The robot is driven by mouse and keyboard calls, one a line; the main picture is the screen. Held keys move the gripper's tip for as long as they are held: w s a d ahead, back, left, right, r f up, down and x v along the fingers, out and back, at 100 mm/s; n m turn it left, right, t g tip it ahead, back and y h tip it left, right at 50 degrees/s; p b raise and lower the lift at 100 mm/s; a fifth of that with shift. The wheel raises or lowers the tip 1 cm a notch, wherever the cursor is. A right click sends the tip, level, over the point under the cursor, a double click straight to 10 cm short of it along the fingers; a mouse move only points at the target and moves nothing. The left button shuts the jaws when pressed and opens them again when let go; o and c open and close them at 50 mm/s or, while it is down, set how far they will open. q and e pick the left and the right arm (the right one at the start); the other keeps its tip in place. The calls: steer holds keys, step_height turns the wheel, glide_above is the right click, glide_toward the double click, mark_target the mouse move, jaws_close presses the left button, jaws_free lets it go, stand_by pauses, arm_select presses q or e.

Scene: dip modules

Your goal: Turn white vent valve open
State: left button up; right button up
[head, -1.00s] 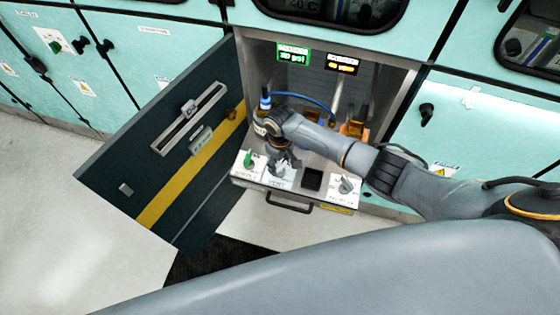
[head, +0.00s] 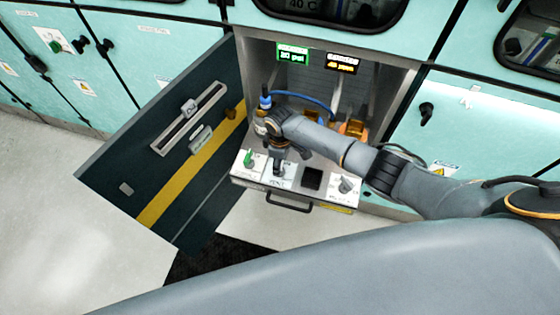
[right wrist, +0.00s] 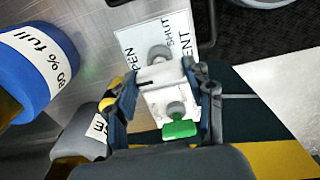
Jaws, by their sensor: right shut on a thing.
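In the right wrist view, the white vent valve handle (right wrist: 160,76) sits between the two fingers of my right gripper (right wrist: 163,92). The gripper is shut on it. The valve's grey round base (right wrist: 160,53) shows beside the handle, on a white label (right wrist: 145,42) reading OPEN, SHUT and VENT. In the head view my right gripper (head: 281,164) points down over the vent label (head: 277,184) and hides most of the valve. My left gripper is out of view.
A green-handled valve (head: 249,158) stands just left of the vent valve, and a grey-white valve (head: 346,184) stands to the right. A blue-topped bottle (head: 265,102) is behind. The dark cabinet door (head: 185,150) hangs open at left.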

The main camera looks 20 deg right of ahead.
steer(key=o, duration=1.2)
steer(key=shift+c, duration=0.2)
steer(key=shift+r, duration=0.1)
step_height(320, 180, up, 12)
